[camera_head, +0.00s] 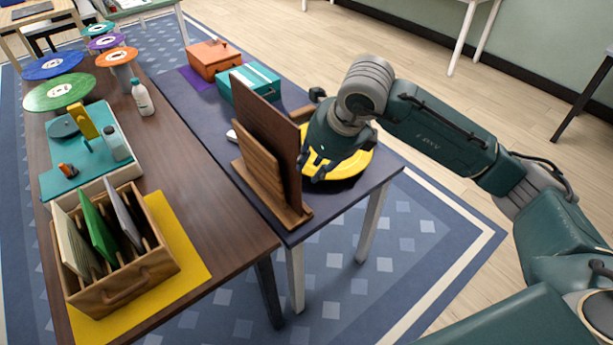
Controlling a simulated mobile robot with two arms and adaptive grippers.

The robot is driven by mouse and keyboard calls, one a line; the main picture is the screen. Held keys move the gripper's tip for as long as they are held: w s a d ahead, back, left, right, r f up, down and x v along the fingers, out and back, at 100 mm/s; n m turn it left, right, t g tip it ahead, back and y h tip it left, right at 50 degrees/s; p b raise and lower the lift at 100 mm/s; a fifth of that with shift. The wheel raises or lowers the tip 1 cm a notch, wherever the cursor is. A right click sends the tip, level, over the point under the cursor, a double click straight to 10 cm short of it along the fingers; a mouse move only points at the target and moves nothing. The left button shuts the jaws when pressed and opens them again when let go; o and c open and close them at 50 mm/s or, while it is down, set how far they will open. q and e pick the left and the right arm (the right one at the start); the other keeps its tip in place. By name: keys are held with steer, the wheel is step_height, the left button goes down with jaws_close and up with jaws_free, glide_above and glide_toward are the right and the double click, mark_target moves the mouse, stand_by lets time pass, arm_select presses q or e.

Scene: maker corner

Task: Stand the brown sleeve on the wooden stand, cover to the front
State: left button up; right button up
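The brown sleeve (268,120) is a thin, dark brown square panel. It stands nearly upright in the wooden stand (262,182), behind the stand's low front board, on the dark table. I see it at a slant, and cannot tell which side carries the cover. My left gripper is not in view.
Teal (247,82) and orange (214,58) boxes sit at the table's far end. The brown table at left holds a wooden crate of sleeves (125,288), a teal record player (75,170), a white bottle (142,97) and several discs on stands. Its middle is clear.

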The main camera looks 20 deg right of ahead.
steer(key=shift+v, duration=1.55)
